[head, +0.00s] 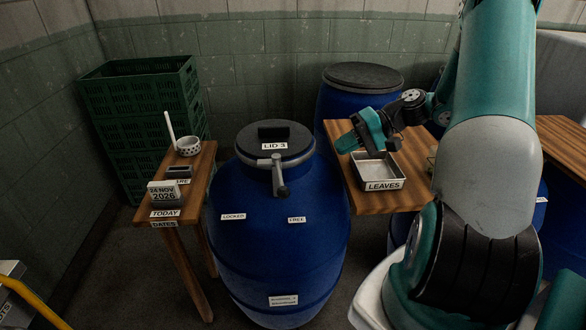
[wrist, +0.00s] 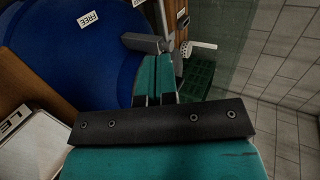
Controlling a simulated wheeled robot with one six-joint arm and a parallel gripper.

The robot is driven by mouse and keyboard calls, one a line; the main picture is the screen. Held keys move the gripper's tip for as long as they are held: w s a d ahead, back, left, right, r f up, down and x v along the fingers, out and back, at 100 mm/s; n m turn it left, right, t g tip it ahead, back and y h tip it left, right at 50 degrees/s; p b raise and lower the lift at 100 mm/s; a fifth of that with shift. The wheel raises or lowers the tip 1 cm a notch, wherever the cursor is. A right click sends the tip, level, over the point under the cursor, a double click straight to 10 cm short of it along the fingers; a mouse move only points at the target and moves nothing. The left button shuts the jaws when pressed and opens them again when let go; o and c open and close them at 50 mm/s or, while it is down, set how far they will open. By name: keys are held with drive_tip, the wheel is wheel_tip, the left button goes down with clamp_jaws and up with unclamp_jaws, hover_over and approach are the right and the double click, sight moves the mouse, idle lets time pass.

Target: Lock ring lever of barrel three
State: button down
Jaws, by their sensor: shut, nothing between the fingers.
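Barrel three (head: 280,255) is a large blue drum with a black lid (head: 275,140) marked LID 3. Its grey ring lever (head: 279,178) hangs at the front of the rim. The lever's end lies between the LOCKED label (head: 233,217) and the FREE label (head: 297,220), nearer FREE. My gripper (head: 347,142) is to the right of the lid, above the side table, apart from the lever. In the wrist view my teal fingers (wrist: 153,62) are shut and empty, with a grey piece (wrist: 140,42), seemingly the lever, beyond their tips.
A metal tray marked LEAVES (head: 384,185) sits on the right wooden table (head: 400,200), below my gripper. Another blue barrel (head: 340,105) stands behind. A narrow table (head: 188,205) with a date block and bowl is on the left, green crates (head: 140,110) behind it.

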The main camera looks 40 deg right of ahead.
drive_tip(key=p+x, duration=0.2)
drive_tip(key=x, duration=1.2)
drive_tip(key=shift+a+p, duration=0.2)
drive_tip(key=shift+p, duration=0.1)
drive_tip(key=shift+d, duration=0.1)
